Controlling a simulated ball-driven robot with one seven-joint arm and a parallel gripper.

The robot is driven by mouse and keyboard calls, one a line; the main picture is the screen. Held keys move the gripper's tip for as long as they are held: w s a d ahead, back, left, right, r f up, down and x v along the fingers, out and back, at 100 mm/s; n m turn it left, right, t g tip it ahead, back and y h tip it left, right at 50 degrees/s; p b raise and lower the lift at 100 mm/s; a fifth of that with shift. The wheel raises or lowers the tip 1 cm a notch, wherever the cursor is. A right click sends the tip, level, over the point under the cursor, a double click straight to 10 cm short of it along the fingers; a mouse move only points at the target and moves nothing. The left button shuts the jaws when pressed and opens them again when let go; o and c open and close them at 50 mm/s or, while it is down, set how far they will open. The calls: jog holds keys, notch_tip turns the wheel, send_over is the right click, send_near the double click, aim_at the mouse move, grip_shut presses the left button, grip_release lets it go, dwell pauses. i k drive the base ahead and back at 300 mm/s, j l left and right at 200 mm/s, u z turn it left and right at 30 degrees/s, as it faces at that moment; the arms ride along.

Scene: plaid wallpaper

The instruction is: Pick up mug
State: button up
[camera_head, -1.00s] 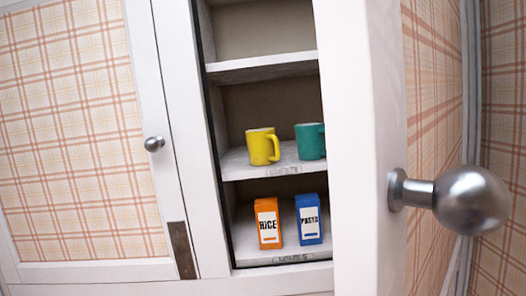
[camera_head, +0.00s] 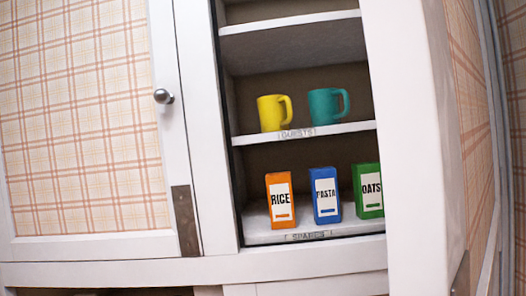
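Two mugs stand upright side by side on the middle shelf of an open cupboard. The yellow mug (camera_head: 271,114) is on the left with its handle to the right. The teal mug (camera_head: 323,107) is on the right, also with its handle to the right. My gripper is not in view.
Below stand an orange rice box (camera_head: 280,201), a blue pasta box (camera_head: 325,195) and a green oats box (camera_head: 368,190) on the lower shelf (camera_head: 262,234). The upper shelf (camera_head: 290,23) looks empty. The open white door (camera_head: 413,150) borders the opening's right; a closed plaid door (camera_head: 80,120) is left.

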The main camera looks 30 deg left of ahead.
aim_at(275, 111)
jog(key=u, duration=0.45)
jog(key=i+u, duration=0.1)
jog(key=u, duration=0.75)
jog(key=i+u, duration=0.15)
jog(key=u, duration=1.2)
jog(key=i+l+u, duration=0.1)
jog(key=u, duration=0.3)
jog(key=l+u, duration=0.1)
jog(key=u, duration=0.35)
jog(key=l, duration=0.35)
jog(key=i+l, duration=0.1)
jog(key=l, duration=0.3)
jog(key=l+z, duration=0.1)
jog(key=z, duration=0.35)
jog(key=l+z, duration=0.1)
jog(key=z, duration=0.35)
jog(key=i+z, duration=0.1)
jog(key=z, duration=0.35)
